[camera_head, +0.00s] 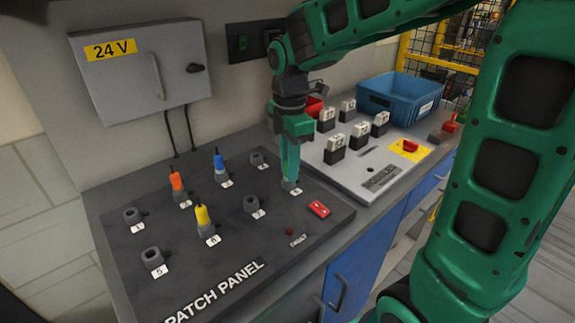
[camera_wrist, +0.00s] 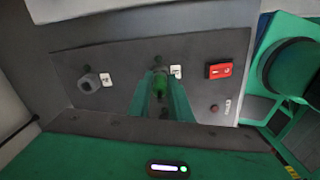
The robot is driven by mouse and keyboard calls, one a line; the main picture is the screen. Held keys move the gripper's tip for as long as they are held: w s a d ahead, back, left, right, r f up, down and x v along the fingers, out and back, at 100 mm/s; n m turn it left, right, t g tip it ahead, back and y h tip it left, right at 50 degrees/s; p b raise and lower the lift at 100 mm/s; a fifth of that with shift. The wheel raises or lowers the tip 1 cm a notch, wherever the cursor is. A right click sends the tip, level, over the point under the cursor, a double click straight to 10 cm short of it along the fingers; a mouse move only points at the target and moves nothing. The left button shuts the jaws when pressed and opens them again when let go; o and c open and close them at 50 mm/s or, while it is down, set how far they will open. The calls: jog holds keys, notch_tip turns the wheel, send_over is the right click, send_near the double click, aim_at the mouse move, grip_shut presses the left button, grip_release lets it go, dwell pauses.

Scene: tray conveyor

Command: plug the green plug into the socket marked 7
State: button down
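The green plug (camera_wrist: 161,84) shows between the two fingers in the wrist view. My gripper (camera_head: 290,165) is shut on it and points down at the right end of the patch panel (camera_head: 110,243). The fingertips are right over the far-right socket position, beside a white label (camera_head: 295,191); whether the plug is seated there is hidden. An empty dark socket (camera_head: 251,205) with a label stands to the left of my gripper, and likely also shows in the wrist view (camera_wrist: 90,82). The small label digits are too blurred to tell which is 7.
Orange (camera_head: 176,182), blue (camera_head: 219,162) and yellow (camera_head: 202,215) plugs stand upright in the panel. Other empty sockets (camera_head: 132,216) stand among them. A red switch (camera_head: 319,209) is right of my gripper. A breaker board and a blue bin (camera_head: 392,95) lie beyond.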

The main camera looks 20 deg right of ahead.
jog(key=shift+r, duration=1.75)
jog(key=shift+r, duration=1.9)
